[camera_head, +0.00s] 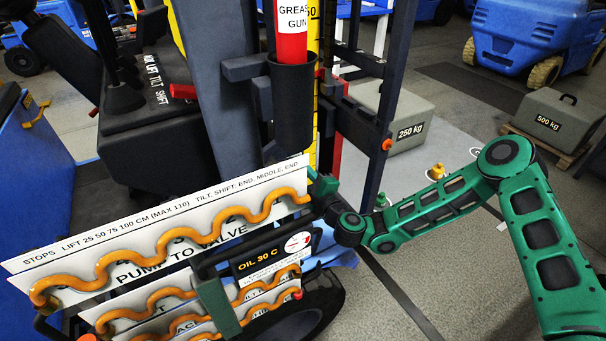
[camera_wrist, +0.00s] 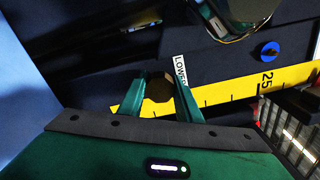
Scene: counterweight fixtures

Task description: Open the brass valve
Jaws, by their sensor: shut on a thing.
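The brass valve (camera_wrist: 158,88) shows in the wrist view as a dark brownish-gold, faceted knob between my fingers. A white label beginning "LOWE" (camera_wrist: 181,72) is beside it, partly covered by a finger. My gripper (camera_wrist: 161,92) is shut on the knob, with one green finger on each side. In the head view my gripper (camera_head: 320,187) reaches in beside the mast, behind the upper right corner of the white sign. The valve is hidden there. I cannot tell how far the knob is turned.
A yellow scale (camera_wrist: 225,93) runs near the valve, with a blue knob (camera_wrist: 270,49) above it. White sign boards (camera_head: 200,235) with orange wavy hoses and an "OIL 30 C" display (camera_head: 262,255) crowd the space below my gripper. Grey weights (camera_head: 397,112) stand behind.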

